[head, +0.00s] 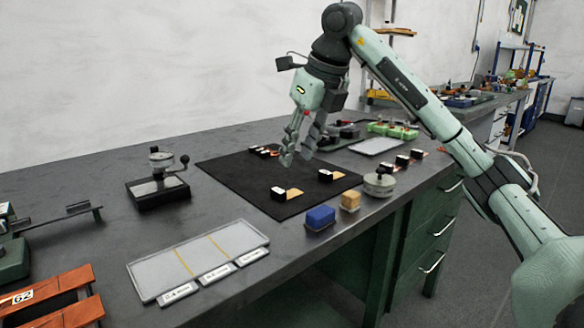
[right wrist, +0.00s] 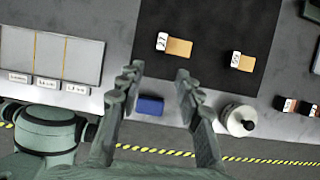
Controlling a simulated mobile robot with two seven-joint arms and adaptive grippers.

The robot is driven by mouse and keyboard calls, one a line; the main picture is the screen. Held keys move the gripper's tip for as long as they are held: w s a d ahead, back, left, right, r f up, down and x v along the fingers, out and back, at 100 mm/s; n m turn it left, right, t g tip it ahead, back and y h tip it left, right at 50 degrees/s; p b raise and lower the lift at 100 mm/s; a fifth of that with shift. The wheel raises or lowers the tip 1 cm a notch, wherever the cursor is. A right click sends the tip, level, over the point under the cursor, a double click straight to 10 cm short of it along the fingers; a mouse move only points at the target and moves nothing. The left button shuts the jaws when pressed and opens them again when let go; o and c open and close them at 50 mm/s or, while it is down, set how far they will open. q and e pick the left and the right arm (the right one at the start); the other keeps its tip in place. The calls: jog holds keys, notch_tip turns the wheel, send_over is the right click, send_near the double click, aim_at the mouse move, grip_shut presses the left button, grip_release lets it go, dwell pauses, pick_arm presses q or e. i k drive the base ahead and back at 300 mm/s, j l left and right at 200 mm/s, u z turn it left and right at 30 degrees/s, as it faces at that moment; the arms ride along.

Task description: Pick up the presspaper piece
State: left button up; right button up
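Two tan pieces with black-and-white label blocks lie on the black mat (head: 237,178). The nearer piece (head: 294,193) is at the mat's front, and the other piece (head: 339,175) is near its right edge. Both also show in the right wrist view, as the left piece (right wrist: 178,47) and the right piece (right wrist: 243,62). I cannot tell which one is the presspaper. My right gripper (head: 296,158) is open and empty above the mat, behind these pieces in the head view. Its spread fingers (right wrist: 158,78) show in the right wrist view. My left gripper is not in view.
A blue block (head: 320,217), a tan block (head: 350,200) and a round metal weight (head: 379,184) stand along the front edge. A grey sectioned tray (head: 154,276) lies front left. A gauge stand (head: 158,187) is left of the mat. More labelled pieces (head: 402,160) lie right.

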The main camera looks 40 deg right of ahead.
aim_at(326, 176)
jog(key=z, duration=1.35)
